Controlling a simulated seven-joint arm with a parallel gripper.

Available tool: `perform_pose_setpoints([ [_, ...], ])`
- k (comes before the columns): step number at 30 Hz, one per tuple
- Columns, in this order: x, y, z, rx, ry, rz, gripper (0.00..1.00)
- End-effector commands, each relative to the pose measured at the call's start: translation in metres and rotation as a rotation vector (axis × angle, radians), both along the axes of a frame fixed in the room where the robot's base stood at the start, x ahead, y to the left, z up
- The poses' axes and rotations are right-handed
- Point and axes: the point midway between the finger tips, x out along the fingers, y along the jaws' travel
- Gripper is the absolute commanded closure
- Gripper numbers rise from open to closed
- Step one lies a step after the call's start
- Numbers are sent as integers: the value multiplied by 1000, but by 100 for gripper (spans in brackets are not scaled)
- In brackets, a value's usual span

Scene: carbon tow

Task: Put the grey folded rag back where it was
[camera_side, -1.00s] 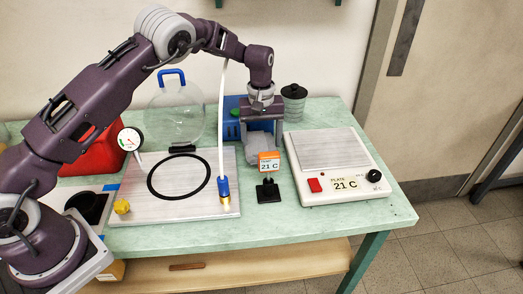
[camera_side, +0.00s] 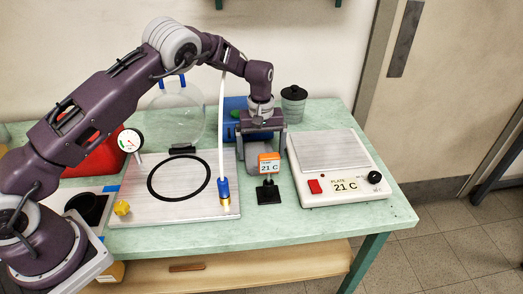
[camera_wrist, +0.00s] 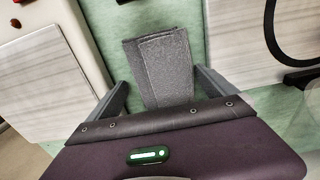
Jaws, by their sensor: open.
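The grey folded rag (camera_wrist: 162,68) lies on the green bench between the two pale plates, seen in the wrist view. In the side view the rag (camera_side: 261,154) shows low between my fingers, just behind the small orange-topped 21 C display (camera_side: 268,164), which hides part of it. My gripper (camera_side: 263,150) points down over the rag, with one finger on either side. In the wrist view my gripper (camera_wrist: 160,82) is open, with green bench visible between the rag and the fingers. The rag's near end is hidden by the gripper body.
A hot plate (camera_side: 345,188) stands close on the right. A metal base plate (camera_side: 134,202) with a black ring and an upright white tube (camera_side: 222,120) is close on the left. A blue box (camera_side: 234,106) and a lidded grey jar (camera_side: 294,106) stand behind.

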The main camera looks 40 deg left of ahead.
Motion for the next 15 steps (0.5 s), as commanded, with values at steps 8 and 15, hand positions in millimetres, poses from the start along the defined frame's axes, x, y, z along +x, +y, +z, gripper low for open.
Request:
perform_pose_setpoints([
  [8,0,-1,70,0,-7,-1,4],
  [15,-1,0,114,0,-4,0,4],
])
